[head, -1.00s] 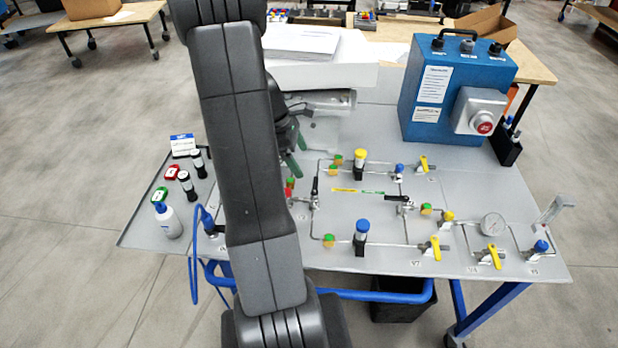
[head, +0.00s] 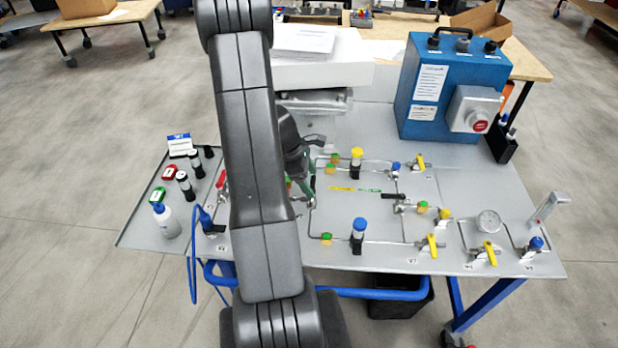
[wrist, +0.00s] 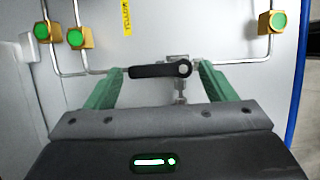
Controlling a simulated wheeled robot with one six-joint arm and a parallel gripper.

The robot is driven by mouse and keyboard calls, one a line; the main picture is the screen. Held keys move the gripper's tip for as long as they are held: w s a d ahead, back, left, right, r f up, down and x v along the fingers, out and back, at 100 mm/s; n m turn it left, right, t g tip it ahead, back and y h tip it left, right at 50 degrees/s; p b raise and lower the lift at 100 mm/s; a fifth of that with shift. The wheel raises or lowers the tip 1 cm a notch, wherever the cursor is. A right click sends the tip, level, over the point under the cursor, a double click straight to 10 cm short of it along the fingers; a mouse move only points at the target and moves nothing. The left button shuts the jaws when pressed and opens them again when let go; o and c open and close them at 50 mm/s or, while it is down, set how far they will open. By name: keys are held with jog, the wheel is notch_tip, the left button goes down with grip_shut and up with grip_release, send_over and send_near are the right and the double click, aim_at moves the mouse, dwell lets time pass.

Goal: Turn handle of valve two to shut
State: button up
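A black lever handle (wrist: 158,71) on a metal valve lies level across the middle of the wrist view, its pivot at the right end. My gripper (wrist: 159,69) has green fingers spread wide, one beside the handle's free end and one beside its pivot. The handle lies between them; contact is not clear. In the head view, my gripper (head: 306,184) is mostly hidden behind my arm, low at the left pipe junction. The valve's label is not readable, so I cannot confirm it is valve two.
Pipework with yellow-handled valves (head: 432,246), a blue-capped part (head: 359,230), a yellow-capped part (head: 356,160) and a gauge (head: 488,222) fills the panel to the right. Another black handle (head: 400,209) sits mid-panel. A blue box (head: 450,90) stands behind. Bottles stand at left.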

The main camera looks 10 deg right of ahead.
jog(key=c, duration=0.6)
jog(key=shift+c, duration=0.2)
jog(key=shift+m, duration=0.3)
jog(key=m, duration=0.1)
jog(key=d+m+g, duration=0.1)
jog(key=m, duration=0.1)
jog(key=shift+y+b, duration=0.3)
jog(key=shift+b, duration=0.05)
jog(key=m, duration=0.2)
jog(key=m+g+y+b, duration=0.1)
jog(key=m, duration=0.1)
jog(key=shift+s+d, duration=0.15)
jog(key=shift+d, duration=0.25)
jog(key=m, duration=0.2)
jog(key=m+y, duration=0.1)
jog(key=s+d+m+g+y+b, duration=0.1)
jog(key=m, duration=0.1)
jog(key=shift+m, duration=0.3)
jog(key=shift+s+d+m+y+b, duration=0.15)
jog(key=shift+m+y, duration=0.1)
jog(key=shift+m, duration=0.5)
jog(key=shift+s+a+m+y+b, duration=0.15)
jog(key=shift+m+y, duration=0.15)
jog(key=shift+m, duration=0.4)
jog(key=shift+s+d+m+y+b, duration=0.15)
jog(key=shift+m+y, duration=0.1)
jog(key=shift+m, duration=0.5)
